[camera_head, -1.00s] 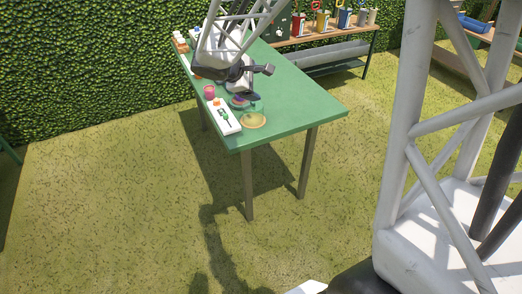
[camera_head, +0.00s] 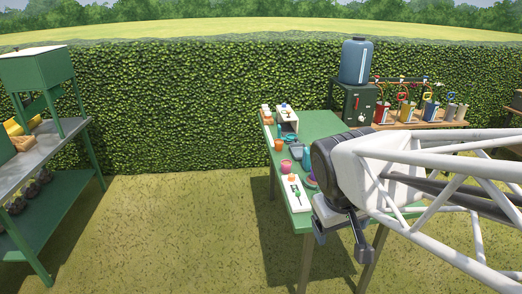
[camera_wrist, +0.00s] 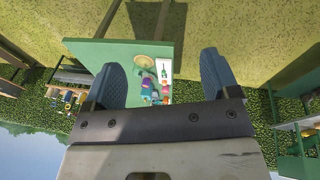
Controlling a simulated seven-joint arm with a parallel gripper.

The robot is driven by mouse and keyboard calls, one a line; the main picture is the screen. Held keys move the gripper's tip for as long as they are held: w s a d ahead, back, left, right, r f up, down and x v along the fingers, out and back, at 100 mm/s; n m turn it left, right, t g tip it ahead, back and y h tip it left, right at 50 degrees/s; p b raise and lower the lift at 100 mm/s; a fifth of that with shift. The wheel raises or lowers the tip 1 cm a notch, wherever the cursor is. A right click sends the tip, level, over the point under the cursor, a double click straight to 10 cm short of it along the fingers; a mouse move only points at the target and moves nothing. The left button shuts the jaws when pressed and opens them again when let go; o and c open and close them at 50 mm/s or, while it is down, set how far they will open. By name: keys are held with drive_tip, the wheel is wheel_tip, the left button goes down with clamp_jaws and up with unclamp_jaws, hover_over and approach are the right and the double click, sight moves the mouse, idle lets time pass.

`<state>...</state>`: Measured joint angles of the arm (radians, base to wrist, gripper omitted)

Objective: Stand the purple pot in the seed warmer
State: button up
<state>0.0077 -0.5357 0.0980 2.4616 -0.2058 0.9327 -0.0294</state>
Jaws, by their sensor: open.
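A small purple item (camera_head: 311,181), possibly the purple pot, shows on the green table (camera_head: 316,127) in the head view, partly behind my arm. A purple shape also shows on the table in the wrist view (camera_wrist: 147,86), too small to read clearly. My gripper (camera_wrist: 162,72) is open and empty, its two dark fingers wide apart in the wrist view with the table well beyond them. In the head view my gripper is in front of the table's near right part. A white box with a dark opening (camera_head: 287,117) stands at the table's far end; I cannot tell whether it is the seed warmer.
A white panel with a green and an orange part (camera_head: 294,193), a pink pot (camera_head: 286,165) and an orange pot (camera_head: 278,145) stand along the table's left side. A green cabinet (camera_head: 358,104) carries a blue tank (camera_head: 357,61) behind. Grass left of the table is clear.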

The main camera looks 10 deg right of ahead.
drive_tip(key=s+a, duration=0.1)
drive_tip(key=s+a+m+y, duration=0.1)
drive_tip(key=s, duration=0.1)
drive_tip(key=s+y, duration=0.1)
drive_tip(key=s, duration=0.1)
drive_tip(key=shift+a+f+m, duration=0.1)
drive_tip(key=shift+a+m, duration=0.2)
drive_tip(key=shift+a, duration=0.1)
